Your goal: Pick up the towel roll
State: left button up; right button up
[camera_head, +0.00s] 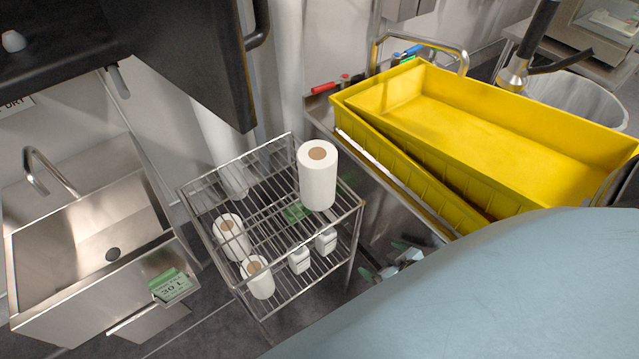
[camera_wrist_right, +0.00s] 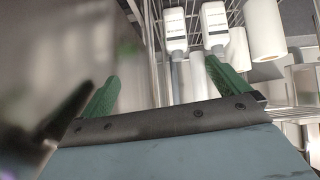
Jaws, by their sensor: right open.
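A white towel roll (camera_head: 318,186) with a brown core stands upright on the top shelf of the wire rack (camera_head: 207,240). Two more towel rolls, one (camera_head: 231,240) behind and one (camera_head: 258,280) nearer the front, are on a lower level. My right gripper (camera_head: 383,261) is low beside the rack's right side, partly hidden by my blue body part. In the right wrist view, its green fingers (camera_wrist_right: 166,86) are spread apart with nothing held between them. White rolls (camera_wrist_right: 264,28) show at the upper right there. My left gripper is not in view.
Small white bottles (camera_head: 299,260) stand on the rack's lower level and also show in the wrist view (camera_wrist_right: 174,30). A steel counter with yellow bins (camera_head: 480,110) is to the right. A steel sink (camera_head: 100,235) is to the left. A dark cabinet (camera_head: 190,50) overhangs behind the rack.

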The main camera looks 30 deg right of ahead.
jog(key=w+r+t+y+b, duration=0.1)
jog(key=w+r+t+b, duration=0.15)
jog(key=w+r, duration=0.35)
jog(key=n+t+y+b, duration=0.1)
jog(key=n+t+y, duration=0.1)
jog(key=t+y, duration=0.1)
send_near(332, 188)
jog(key=w+f, duration=0.1)
jog(key=x, duration=0.2)
jog(key=b+x, duration=0.1)
jog(key=x, duration=0.4)
jog(key=shift+w+a+r+b, duration=0.2)
jog(key=shift+w+r+b, duration=0.05)
jog(key=shift+b, duration=0.1)
jog(key=shift+x, duration=0.75)
jog(key=b+x, duration=0.1)
jog(key=x, duration=0.3)
jog(key=shift+w+a+f, duration=0.1)
jog(key=shift+w+a, duration=0.1)
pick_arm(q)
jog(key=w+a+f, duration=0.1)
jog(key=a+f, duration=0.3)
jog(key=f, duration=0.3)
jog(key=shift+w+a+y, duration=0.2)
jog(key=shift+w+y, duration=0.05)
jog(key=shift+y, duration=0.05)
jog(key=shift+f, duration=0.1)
pick_arm(e)
jog(key=shift+c, duration=0.3)
